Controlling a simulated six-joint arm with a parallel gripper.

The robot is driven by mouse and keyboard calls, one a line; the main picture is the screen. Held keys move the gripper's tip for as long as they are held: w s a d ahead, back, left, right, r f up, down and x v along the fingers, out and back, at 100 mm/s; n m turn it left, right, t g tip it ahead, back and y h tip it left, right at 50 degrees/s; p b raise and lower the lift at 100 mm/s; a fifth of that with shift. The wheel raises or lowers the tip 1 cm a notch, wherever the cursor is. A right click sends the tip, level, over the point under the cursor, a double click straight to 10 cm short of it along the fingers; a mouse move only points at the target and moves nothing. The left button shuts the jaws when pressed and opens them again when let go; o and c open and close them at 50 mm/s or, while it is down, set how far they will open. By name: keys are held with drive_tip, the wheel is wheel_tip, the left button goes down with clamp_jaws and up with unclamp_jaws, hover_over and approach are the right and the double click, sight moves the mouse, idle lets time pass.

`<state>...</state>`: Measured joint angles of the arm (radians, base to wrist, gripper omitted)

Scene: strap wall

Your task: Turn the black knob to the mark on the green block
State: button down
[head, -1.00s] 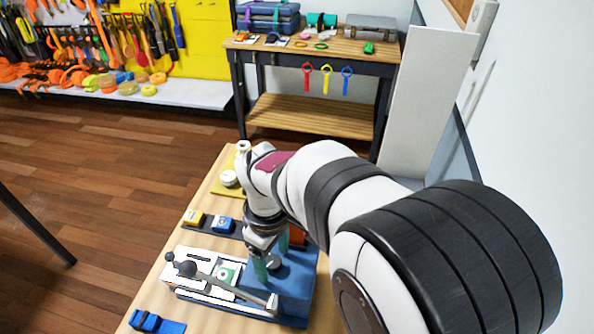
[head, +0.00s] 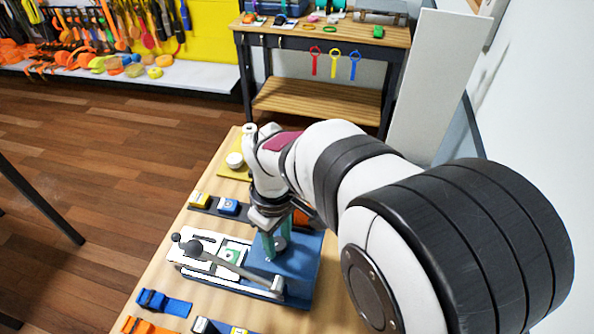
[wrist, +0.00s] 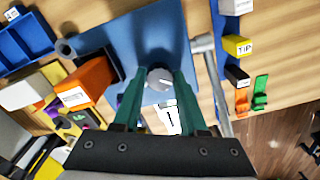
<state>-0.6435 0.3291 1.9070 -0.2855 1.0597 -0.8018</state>
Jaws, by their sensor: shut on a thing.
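The knob (wrist: 159,78) is round and dark grey with a white pointer line, and sits on a blue block (wrist: 120,45). In the wrist view its line points to the lower right. My gripper (wrist: 160,82) has its green fingers shut on the knob, one at each side. In the head view, my gripper (head: 272,244) comes down from above onto the blue block (head: 300,268), and the knob (head: 280,243) shows partly behind a finger. A white label with a black mark (wrist: 171,119) lies between the fingers. I cannot make out a separate green block.
A grey lever (head: 240,271) with a ball end lies across the white plate beside the blue block. An orange block (wrist: 75,85) is close to the fingers. A blue buckle (head: 160,302) lies in front.

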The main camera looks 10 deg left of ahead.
sight(278, 244)
drive_tip(key=m, duration=1)
drive_tip(key=shift+a+m, duration=0.1)
drive_tip(key=shift+m, duration=0.2)
idle(0.4)
drive_tip(key=shift+c, duration=2.2)
unclamp_jaws()
drive_tip(key=shift+r, duration=0.1)
wheel_tip(278, 244, up, 16)
